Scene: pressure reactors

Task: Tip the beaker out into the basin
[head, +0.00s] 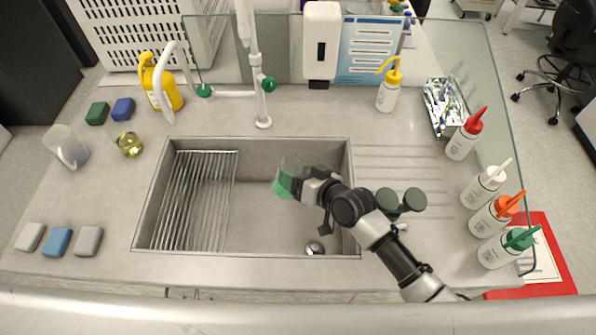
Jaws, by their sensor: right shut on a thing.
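The beaker (285,180) is a clear vessel with green contents, held over the right half of the sunken basin (262,225). It looks tilted, with its green end to the left and low. Whether any liquid is leaving it cannot be told. My right gripper (308,187) is shut on the beaker from its right side, and its jaws partly hide it. My right arm reaches in from the lower right across the basin's right rim. My left gripper is not in view.
A wire rack (195,200) fills the basin's left part. A tap (262,90) stands behind it. Wash bottles (486,187) line the right, near dark green round objects (402,200).

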